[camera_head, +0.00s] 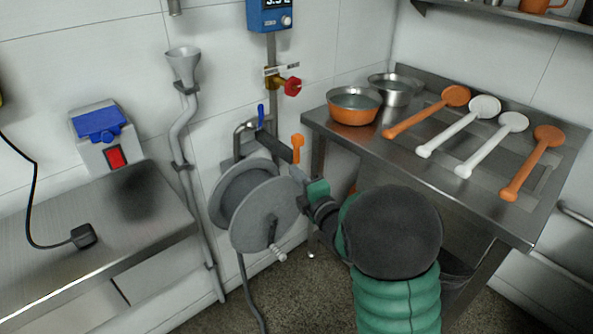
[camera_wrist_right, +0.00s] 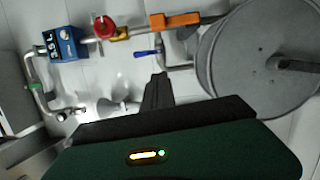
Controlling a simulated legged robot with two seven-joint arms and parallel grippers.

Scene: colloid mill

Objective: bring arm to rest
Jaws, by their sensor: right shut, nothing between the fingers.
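My right arm comes in from the bottom right of the head view, with a green sleeve and a dark round joint. Its dark right gripper (camera_head: 272,146) points up and left, in front of the wall piping and beside the grey round discs of the mill (camera_head: 262,215). In the right wrist view the gripper's fingers (camera_wrist_right: 158,76) are together with nothing between them, and the mill discs (camera_wrist_right: 262,60) are at the right. My left gripper is not in view.
A blue lever (camera_head: 261,115), an orange handle (camera_head: 297,146) and a red valve knob (camera_head: 292,87) are close to the gripper. A steel table (camera_head: 435,180) at right holds bowls and several ladles. A steel bench (camera_head: 130,225) stands left.

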